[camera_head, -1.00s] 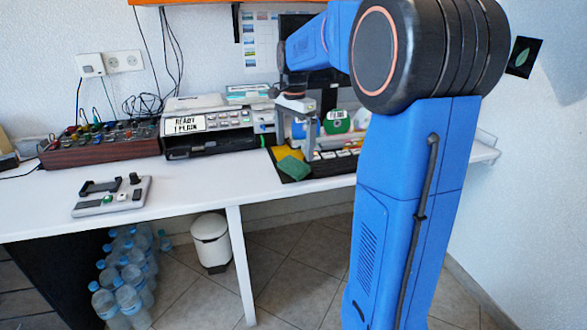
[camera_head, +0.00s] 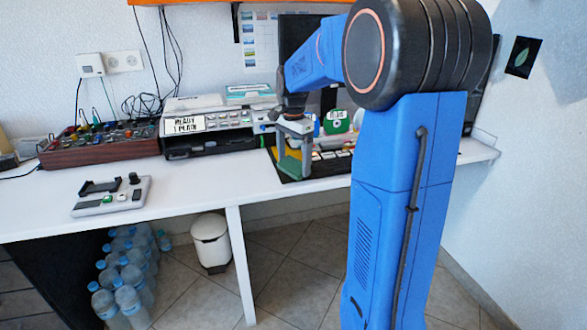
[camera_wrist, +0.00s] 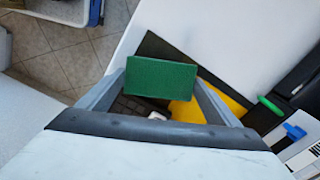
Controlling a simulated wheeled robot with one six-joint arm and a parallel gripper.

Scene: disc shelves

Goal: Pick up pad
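The pad is a green rectangle in the wrist view (camera_wrist: 161,77), lying across the space between the two fingertips. Its two short ends meet the inner sides of the fingers with no clear gap. In the head view the pad (camera_head: 290,162) shows as a bit of green between the fingers, low over the dark mat. My gripper (camera_head: 293,165) points down around it; in the wrist view my gripper (camera_wrist: 160,78) has its fingers spread about as wide as the pad. Whether they press on it cannot be told.
A yellow piece (camera_wrist: 195,108) lies under and beside the pad on the dark mat (camera_head: 318,170).

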